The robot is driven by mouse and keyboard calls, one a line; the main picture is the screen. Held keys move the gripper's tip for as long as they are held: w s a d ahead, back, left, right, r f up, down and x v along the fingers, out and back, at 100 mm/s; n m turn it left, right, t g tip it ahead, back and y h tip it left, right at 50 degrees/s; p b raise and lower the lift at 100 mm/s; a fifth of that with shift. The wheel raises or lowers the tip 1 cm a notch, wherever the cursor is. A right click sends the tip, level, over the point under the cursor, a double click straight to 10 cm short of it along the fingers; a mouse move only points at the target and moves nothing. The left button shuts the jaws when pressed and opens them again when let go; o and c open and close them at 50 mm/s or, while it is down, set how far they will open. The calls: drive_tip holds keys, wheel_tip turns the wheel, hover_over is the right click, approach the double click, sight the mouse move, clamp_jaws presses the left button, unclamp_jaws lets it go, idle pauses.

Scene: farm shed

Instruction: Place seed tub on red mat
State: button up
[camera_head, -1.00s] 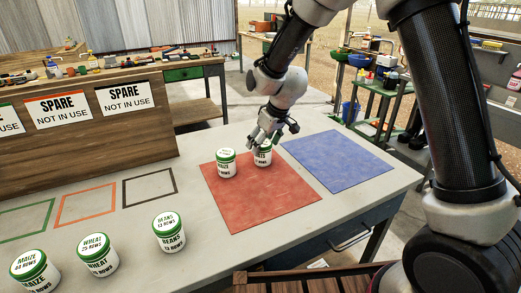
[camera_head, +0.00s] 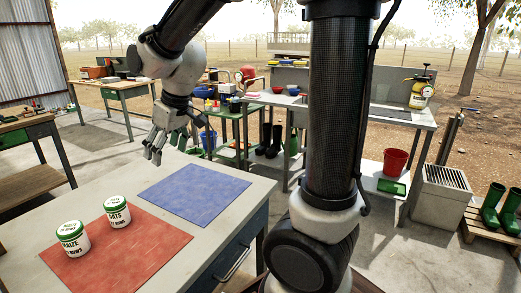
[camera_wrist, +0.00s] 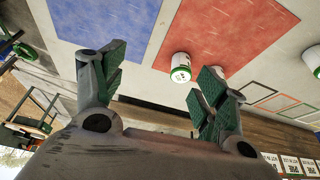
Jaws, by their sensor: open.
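The red mat (camera_head: 128,250) lies on the table, and two white seed tubs with green-rimmed lids stand upright on it. The tub labelled maize (camera_head: 73,243) is at the left; the tub labelled oats (camera_head: 117,217) is to its right and farther back. My gripper (camera_head: 155,153) is open and empty, apart from both tubs, near the table's far edge. In the wrist view its spread fingers (camera_wrist: 158,85) have nothing between them. A tub (camera_wrist: 181,68) on the red mat shows there beyond the right finger, which partly hides another tub.
A blue mat (camera_head: 195,194) lies bare to the right of the red mat. Another tub (camera_wrist: 313,60) shows at the wrist view's right edge, near coloured outlines on the table. A green-framed bench (camera_head: 240,122) and a blue bucket (camera_head: 207,139) stand beyond the table.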

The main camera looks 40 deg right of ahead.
drive_tip(key=s+d+r+m+h, duration=0.1)
drive_tip(key=s+d+m, duration=0.1)
drive_tip(key=s+d, duration=0.5)
drive_tip(key=s+d+r+m+h, duration=0.1)
drive_tip(key=s+d+r+m, duration=0.1)
drive_tip(key=s+d, duration=0.6)
drive_tip(key=s+m, duration=0.1)
drive_tip(key=s, duration=0.6)
drive_tip(key=shift+s+d+r, duration=0.15)
drive_tip(key=shift+d, duration=0.15)
